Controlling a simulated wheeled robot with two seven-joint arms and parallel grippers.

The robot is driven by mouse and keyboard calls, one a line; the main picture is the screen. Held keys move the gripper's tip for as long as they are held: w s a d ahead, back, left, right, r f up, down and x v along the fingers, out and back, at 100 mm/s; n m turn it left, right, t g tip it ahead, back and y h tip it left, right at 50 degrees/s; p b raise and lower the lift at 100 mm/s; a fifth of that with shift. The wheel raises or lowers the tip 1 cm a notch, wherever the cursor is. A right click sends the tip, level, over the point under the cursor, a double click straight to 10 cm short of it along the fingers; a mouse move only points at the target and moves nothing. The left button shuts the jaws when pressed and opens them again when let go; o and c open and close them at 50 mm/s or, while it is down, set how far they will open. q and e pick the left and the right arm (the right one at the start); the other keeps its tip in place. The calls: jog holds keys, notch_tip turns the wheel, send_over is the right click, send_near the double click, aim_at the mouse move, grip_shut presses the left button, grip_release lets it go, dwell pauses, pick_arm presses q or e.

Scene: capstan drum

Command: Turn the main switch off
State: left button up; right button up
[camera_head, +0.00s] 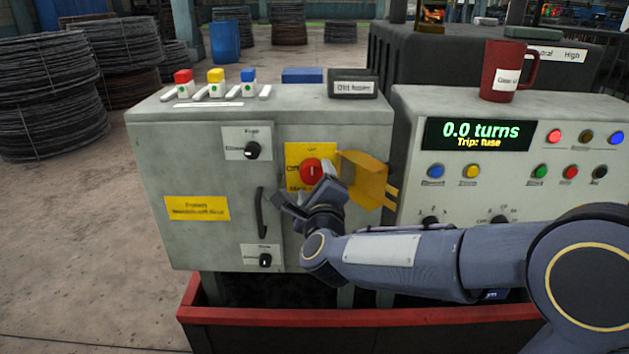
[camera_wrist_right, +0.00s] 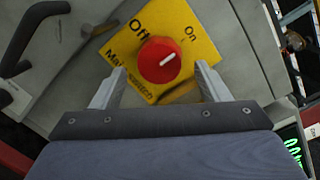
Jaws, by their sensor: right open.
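The main switch is a red round knob (camera_head: 311,171) on a yellow plate (camera_head: 294,152) on the front of the grey cabinet. In the right wrist view the knob (camera_wrist_right: 160,60) has a white mark pointing up and right, toward the word "On"; "Off" is at the plate's upper left. My right gripper (camera_head: 318,193) is just in front of the knob's lower side. In the wrist view its open fingers (camera_wrist_right: 160,80) lie on either side of the knob, with gaps; whether the tips reach its depth is unclear. My left gripper is not in view.
A yellow flap (camera_head: 364,179) sticks out right of the switch. A black door handle (camera_head: 262,212) and two small black knobs are left of it. The right console (camera_head: 450,205) reads "0.0 turns, Trip: fuse" and carries a red mug (camera_head: 507,72). A red-rimmed base (camera_head: 260,314) lies below.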

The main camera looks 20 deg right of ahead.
jog(key=shift+w+d, duration=0.2)
jog(key=shift+w, duration=0.8)
jog(key=shift+c, duration=0.4)
jog(key=c, duration=0.9)
